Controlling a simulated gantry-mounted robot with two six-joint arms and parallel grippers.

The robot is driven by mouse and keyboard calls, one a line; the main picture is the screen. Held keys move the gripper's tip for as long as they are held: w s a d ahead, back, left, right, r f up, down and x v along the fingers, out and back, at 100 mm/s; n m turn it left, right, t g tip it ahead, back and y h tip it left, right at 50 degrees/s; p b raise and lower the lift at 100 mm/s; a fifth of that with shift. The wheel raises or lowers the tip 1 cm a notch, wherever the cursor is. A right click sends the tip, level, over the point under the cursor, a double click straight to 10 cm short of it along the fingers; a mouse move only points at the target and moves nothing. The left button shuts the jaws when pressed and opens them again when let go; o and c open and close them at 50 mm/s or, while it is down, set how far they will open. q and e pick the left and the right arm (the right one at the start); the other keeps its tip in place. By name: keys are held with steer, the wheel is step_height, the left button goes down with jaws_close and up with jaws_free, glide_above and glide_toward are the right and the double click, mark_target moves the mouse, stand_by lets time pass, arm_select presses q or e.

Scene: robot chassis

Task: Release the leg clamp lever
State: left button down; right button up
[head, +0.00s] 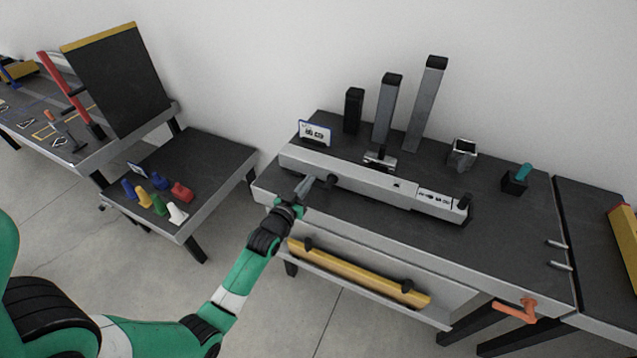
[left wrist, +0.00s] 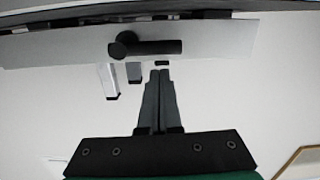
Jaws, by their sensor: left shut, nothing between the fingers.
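A black lever (head: 331,181) with a round hub sits on the front face of a long grey beam (head: 375,185) on the dark workbench. It shows large in the left wrist view (left wrist: 150,46), its handle pointing right from the hub. My left gripper (head: 306,184) is shut and empty just left of the lever in the head view. In the left wrist view its fingertips (left wrist: 160,73) are together, just below the lever handle and seemingly apart from it. An orange handle (head: 518,310) sticks out at the bench's lower right front. My right gripper is not in view.
Three upright posts (head: 387,108) stand behind the beam. A small picture sign (head: 315,133) and a black block with a teal knob (head: 515,181) are also on the bench. A yellow bar (head: 360,273) runs along the bench front below. Coloured pieces (head: 160,205) lie on the low left table.

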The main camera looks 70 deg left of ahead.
arm_select(q)
steer(key=s+d+r+p, duration=0.3)
steer(key=s+d, duration=0.3)
steer(key=s, duration=0.2)
steer(key=shift+d+p, duration=0.4)
steer(key=shift+p, duration=0.1)
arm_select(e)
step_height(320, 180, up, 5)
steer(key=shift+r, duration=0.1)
arm_select(q)
steer(key=shift+r, duration=0.1)
